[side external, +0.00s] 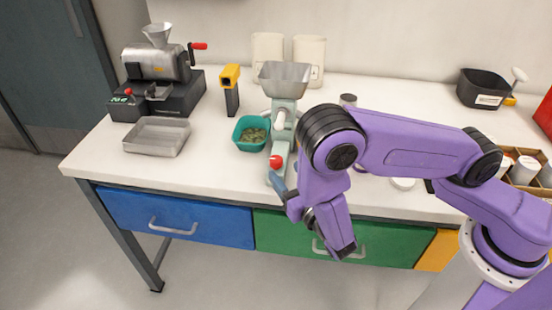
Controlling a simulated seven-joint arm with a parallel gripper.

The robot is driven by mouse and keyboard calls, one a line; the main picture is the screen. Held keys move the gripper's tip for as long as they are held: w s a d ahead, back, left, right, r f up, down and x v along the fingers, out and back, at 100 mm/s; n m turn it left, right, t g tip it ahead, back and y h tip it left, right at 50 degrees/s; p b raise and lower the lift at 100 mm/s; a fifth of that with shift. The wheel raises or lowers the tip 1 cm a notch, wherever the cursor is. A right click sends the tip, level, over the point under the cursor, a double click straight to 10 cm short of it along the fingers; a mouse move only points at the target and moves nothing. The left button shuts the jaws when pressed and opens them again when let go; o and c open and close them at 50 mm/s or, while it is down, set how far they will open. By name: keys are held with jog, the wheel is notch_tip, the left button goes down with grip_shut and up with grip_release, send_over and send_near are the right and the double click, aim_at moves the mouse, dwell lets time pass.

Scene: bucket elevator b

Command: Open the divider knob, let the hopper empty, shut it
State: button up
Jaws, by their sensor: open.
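A pale green divider (284,118) with a grey metal hopper (284,80) on top stands near the middle of the table. A red knob (276,162) shows low on its front. The inside of the hopper is too small to judge. A teal square bowl (251,133) with greenish-brown contents sits just left of the divider. My gripper (278,183) is open and close below the red knob, by the table's front edge; I cannot tell whether it touches the divider. My arm hides part of the table to the right.
A yellow-and-black handheld device (231,88) and two cream bags (309,58) stand behind. A black bin (484,88) and a box of jars (524,168) are at right.

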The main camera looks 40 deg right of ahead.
aim_at(279, 163)
jog(key=w, duration=0.4)
jog(key=w+d, duration=0.1)
jog(key=w, duration=0.1)
jog(key=shift+w, duration=0.25)
jog(key=c, duration=0.9)
